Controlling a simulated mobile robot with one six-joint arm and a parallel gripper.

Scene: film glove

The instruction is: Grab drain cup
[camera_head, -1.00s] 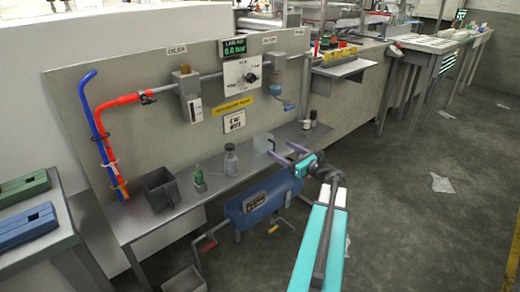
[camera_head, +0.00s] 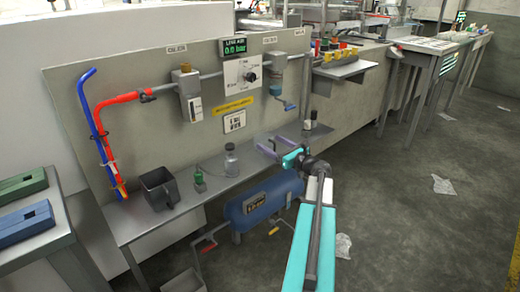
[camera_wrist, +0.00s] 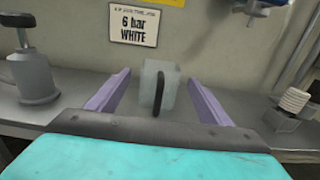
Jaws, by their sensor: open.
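A small pale, see-through cup (camera_wrist: 147,90) with a dark handle facing me stands upright on the grey bench shelf. In the wrist view it is between the two purple fingers of my gripper (camera_wrist: 158,78), with a gap visible on each side. My gripper is open. In the head view my gripper (camera_head: 269,147) is over the shelf's right part, and the cup there is mostly hidden by the fingers. A darker grey square jug (camera_head: 160,189) with a handle stands at the shelf's left.
A blue tank (camera_head: 262,201) is below the shelf. The panel rises behind.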

